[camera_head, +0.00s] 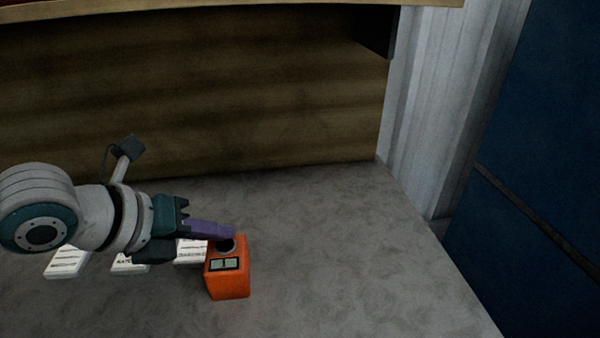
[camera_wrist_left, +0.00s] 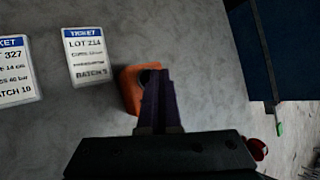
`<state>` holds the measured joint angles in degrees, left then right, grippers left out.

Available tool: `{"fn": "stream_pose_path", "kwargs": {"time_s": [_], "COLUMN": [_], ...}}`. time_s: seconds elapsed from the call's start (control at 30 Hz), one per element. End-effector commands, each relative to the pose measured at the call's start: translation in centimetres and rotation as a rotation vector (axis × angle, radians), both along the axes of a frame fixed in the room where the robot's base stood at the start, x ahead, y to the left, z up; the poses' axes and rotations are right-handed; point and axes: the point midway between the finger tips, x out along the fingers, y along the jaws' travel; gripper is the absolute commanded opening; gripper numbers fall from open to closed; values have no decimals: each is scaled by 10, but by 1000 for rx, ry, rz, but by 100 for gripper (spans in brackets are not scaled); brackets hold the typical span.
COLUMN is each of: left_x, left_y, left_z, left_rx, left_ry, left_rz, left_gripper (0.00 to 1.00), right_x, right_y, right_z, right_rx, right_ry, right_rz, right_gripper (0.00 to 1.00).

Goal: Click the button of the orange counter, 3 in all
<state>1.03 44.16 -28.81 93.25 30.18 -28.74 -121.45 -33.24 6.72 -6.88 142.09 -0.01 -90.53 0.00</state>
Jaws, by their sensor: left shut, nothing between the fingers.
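The orange counter (camera_head: 228,282) stands on the grey tabletop in the head view, with a dark round button (camera_head: 226,247) on top and a small two-window display (camera_head: 225,264) on its face. My left gripper (camera_head: 231,232) is shut and empty, its purple fingers reaching from the left with their tips at or just above the button. I cannot tell whether they touch it. In the left wrist view the counter (camera_wrist_left: 130,88) is partly hidden behind the shut fingers (camera_wrist_left: 155,85). The digits are too small to read. My right gripper is not in view.
Several white tickets lie left of the counter, one of them the LOT 214 ticket (camera_wrist_left: 89,55). A wooden panel (camera_head: 200,100) stands behind the table. A dark blue surface (camera_head: 530,150) is at the right. The tabletop (camera_head: 350,260) right of the counter is clear.

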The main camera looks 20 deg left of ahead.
Motion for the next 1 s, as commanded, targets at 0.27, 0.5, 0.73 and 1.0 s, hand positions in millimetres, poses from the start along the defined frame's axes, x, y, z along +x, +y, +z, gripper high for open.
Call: {"fn": "stream_pose_path", "kwargs": {"time_s": [0.27, 0.5, 0.73, 1.0], "left_x": [0, 1, 1, 1], "left_y": [0, 0, 0, 0], "left_z": [7, 11, 34, 58], "left_rx": [0, 1, 2, 1], "left_ry": [-3, -4, -5, -4], "left_rz": [-1, -1, -2, -1], "left_gripper": [0, 0, 0, 0], "right_x": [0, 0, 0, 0], "right_y": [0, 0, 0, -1], "right_z": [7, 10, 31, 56], "right_rx": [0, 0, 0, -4], "right_ry": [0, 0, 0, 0], "right_rz": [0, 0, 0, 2], "right_gripper": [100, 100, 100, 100]}}
